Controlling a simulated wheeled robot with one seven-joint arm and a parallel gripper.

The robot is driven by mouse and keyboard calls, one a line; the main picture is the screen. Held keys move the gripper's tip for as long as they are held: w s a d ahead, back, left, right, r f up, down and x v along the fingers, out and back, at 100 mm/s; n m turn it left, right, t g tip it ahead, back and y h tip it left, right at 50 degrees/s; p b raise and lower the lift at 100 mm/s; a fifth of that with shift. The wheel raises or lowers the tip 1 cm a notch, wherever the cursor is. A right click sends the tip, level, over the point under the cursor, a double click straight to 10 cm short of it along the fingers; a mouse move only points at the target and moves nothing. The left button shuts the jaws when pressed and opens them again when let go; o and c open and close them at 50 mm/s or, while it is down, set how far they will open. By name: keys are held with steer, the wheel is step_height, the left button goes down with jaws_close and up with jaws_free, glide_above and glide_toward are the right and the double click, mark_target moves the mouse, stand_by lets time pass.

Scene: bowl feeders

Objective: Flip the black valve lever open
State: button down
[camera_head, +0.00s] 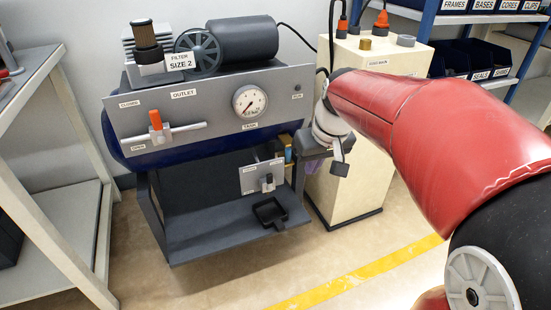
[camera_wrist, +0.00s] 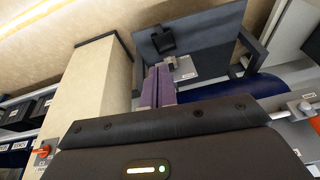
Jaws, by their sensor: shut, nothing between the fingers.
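The black valve lever (camera_head: 268,183) sits on a small light-grey panel (camera_head: 250,181) low on the compressor's front, below the tank. It looks upright, but is too small for me to read its exact position. My gripper (camera_head: 313,180) is to the right of this panel, beside the beige cabinet, its purple fingers partly hidden by its own body. In the wrist view the purple fingers of my gripper (camera_wrist: 159,70) are together and empty. The small panel (camera_wrist: 184,70) shows just beyond their tips; the lever is partly hidden there.
A black drip tray (camera_head: 270,212) sits below the panel on the compressor's grey shelf (camera_head: 215,235). An orange-handled outlet valve (camera_head: 157,122) and a gauge (camera_head: 250,101) are above. The beige cabinet (camera_head: 352,190) stands close on the right. The floor in front is clear.

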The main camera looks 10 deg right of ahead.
steer(key=w+d+f+n+y+b, duration=0.1)
steer(key=w+d+f+y, duration=0.1)
steer(key=w+f, duration=0.5)
steer(key=w+d+f+n+y+b, duration=0.1)
steer(key=w+d+f+y, duration=0.2)
steer(key=w, duration=1.1)
step_height(320, 180, down, 4)
steer(key=shift+d+r+g, duration=0.1)
steer(key=shift+d+g, duration=0.2)
steer(key=shift+g, duration=0.1)
steer(key=shift+w, duration=0.1)
steer(key=b, duration=0.1)
glide_toward(270, 183)
steer(key=w+f, duration=0.4)
steer(key=f, duration=0.1)
steer(key=shift+s+a+r, duration=0.15)
steer(key=shift+s+a, duration=0.25)
steer(key=shift+a, duration=0.35)
steer(key=shift+a+r, duration=0.1)
steer(key=shift+a, duration=0.15)
